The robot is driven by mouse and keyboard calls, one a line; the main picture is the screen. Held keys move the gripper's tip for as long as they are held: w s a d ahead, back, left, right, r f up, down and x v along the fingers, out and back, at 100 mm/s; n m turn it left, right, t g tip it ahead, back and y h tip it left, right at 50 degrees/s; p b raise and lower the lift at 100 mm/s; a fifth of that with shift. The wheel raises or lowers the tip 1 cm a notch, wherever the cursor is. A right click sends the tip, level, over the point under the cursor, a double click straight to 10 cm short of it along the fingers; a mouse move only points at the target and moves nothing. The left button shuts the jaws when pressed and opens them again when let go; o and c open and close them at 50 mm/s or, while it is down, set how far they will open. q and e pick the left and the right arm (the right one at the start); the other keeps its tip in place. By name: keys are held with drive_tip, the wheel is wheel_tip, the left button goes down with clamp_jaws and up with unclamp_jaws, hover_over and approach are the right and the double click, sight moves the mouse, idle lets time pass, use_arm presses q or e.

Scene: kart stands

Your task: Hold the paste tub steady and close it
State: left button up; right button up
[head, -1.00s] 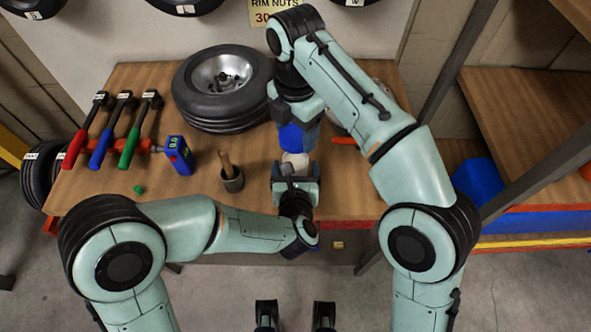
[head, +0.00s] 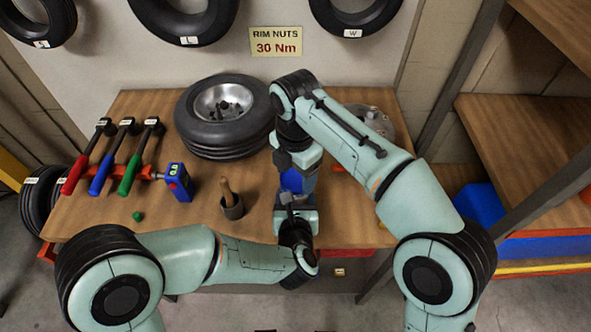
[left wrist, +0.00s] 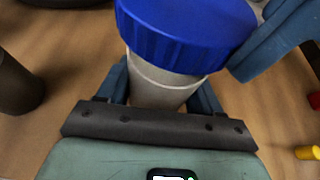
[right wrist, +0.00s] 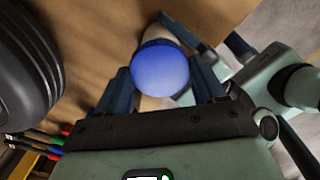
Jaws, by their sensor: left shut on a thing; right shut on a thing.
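The paste tub (left wrist: 165,82) is a pale grey-white cylinder standing between the fingers of my left gripper (left wrist: 165,92), which is shut on it. The blue lid (left wrist: 185,35) is at the tub's mouth in the left wrist view; I cannot tell whether it is fully seated. My right gripper (right wrist: 165,85) is shut on the lid, which shows from above as a blue disc (right wrist: 160,70) in the right wrist view. In the head view the lid (head: 292,181) shows between my right gripper (head: 295,170) above and my left gripper (head: 296,212) below. The tub is mostly hidden there.
A wheel (head: 224,115) lies on the bench behind. A pot with a wooden-handled tool (head: 231,206) stands left of my left gripper.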

drive_tip(key=shift+f, duration=0.9)
drive_tip(key=shift+f, duration=0.5)
drive_tip(key=o, duration=1)
drive_tip(key=shift+s, duration=0.1)
drive_tip(key=shift+r, duration=2.25)
drive_tip(key=shift+a, duration=0.1)
drive_tip(key=shift+c, duration=0.4)
